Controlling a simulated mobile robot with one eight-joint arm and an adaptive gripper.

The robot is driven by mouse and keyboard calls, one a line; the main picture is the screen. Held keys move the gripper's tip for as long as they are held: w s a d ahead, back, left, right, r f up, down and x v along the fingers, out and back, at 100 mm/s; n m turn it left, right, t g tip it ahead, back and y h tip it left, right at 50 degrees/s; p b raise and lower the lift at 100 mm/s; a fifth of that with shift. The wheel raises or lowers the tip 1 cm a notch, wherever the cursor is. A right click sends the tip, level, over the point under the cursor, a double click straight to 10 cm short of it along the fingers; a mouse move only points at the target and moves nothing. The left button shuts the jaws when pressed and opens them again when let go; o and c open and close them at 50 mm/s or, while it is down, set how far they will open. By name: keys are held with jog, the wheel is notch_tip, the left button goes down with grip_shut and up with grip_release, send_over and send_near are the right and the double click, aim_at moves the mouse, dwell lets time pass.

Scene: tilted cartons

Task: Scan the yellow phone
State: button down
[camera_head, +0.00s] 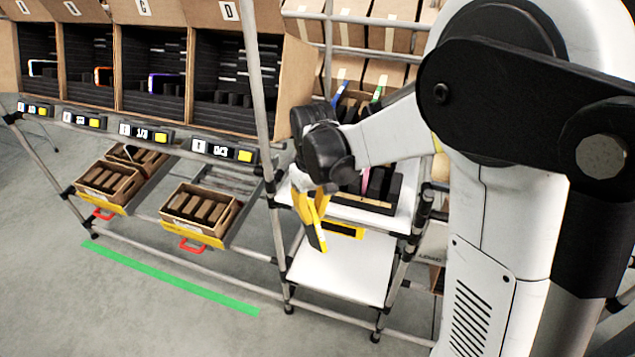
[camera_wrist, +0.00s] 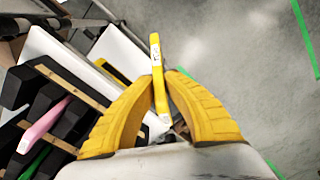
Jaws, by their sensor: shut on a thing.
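My gripper (camera_head: 312,203) has yellow fingers and is shut on the yellow phone (camera_head: 317,238), which hangs below it in front of the rack at the picture's middle. In the wrist view my gripper (camera_wrist: 160,88) pinches the yellow phone (camera_wrist: 156,62) between its fingertips. The phone shows edge-on there, with a small white label on it. Its broad faces are not clear in the wrist view. I cannot pick out a scanner for certain.
A white lower shelf (camera_head: 345,270) stands empty beside the phone. A yellow-framed black strip (camera_head: 343,230) is just above it. Tilted cartons (camera_head: 232,70) with phones stand at left, over small brown boxes (camera_head: 199,210). Green tape (camera_head: 170,278) marks the open floor.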

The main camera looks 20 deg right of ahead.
aim_at(319, 251)
jog(key=s+a+f+n, duration=0.2)
jog(key=s+f+n, duration=0.5)
jog(key=shift+w+d+f+b, duration=0.45)
jog(key=shift+w+f+b, duration=0.15)
jog(key=shift+f, duration=0.4)
jog(key=shift+w+d+f+b, duration=0.4)
jog(key=shift+w+f+b, duration=0.15)
jog(key=shift+f, duration=0.5)
jog(key=shift+w+d+f+b, duration=0.45)
jog(key=shift+w+f+b, duration=0.15)
jog(key=shift+f, duration=0.4)
